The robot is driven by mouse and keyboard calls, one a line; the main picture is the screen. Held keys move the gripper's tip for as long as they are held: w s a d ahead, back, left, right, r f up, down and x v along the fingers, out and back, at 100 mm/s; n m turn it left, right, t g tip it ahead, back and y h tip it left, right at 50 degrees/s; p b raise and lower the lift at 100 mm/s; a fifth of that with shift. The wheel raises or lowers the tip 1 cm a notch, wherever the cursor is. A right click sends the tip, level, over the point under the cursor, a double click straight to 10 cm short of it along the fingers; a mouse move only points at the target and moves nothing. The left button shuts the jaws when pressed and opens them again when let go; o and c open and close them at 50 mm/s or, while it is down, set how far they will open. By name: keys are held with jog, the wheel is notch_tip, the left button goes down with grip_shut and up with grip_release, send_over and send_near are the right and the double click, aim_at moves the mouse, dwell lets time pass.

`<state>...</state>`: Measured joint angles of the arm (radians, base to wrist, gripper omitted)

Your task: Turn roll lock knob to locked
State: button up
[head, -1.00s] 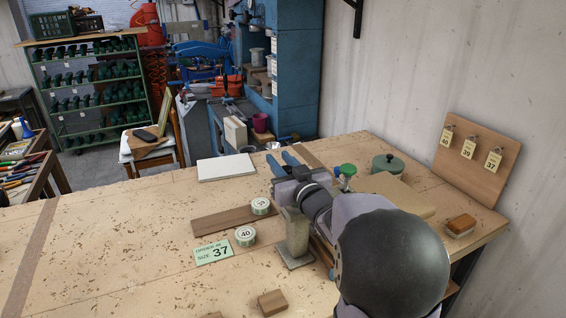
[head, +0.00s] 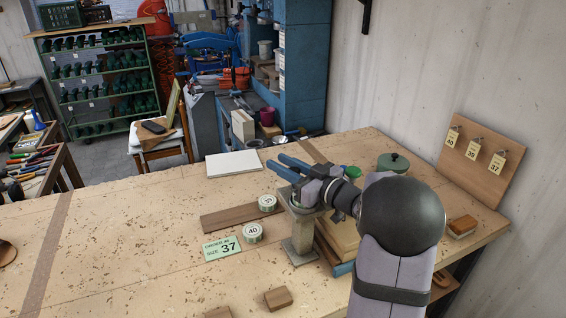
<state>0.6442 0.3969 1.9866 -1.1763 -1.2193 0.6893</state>
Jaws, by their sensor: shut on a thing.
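My gripper (head: 307,188) is in the head view at the top of a grey metal post (head: 302,232) with a square base plate. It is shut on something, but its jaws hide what. Two blue prongs (head: 290,165) stick out past it to the upper left; I cannot tell whether they are its fingers or part of a thing it holds. A green rounded top (head: 350,172) shows just behind my wrist. I cannot make out the roll lock knob or its setting for certain.
A green lidded pot (head: 393,163) stands behind my arm. A board with numbered tags (head: 490,160) leans at the right. Left of the post lie a brown strip (head: 228,217), two round tins, an order card (head: 222,248) and a white slab (head: 234,164). The front left bench is mostly clear.

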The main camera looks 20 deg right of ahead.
aim_at(298, 172)
jog(key=shift+r, duration=0.15)
jog(key=o, duration=1)
jog(key=shift+o, duration=0.2)
jog(key=b+v, duration=0.2)
jog(key=v, duration=0.4)
jog(key=shift+s+d, duration=0.15)
jog(key=shift+s, duration=0.05)
jog(key=shift+s+d, duration=0.15)
jog(key=shift+s, duration=0.25)
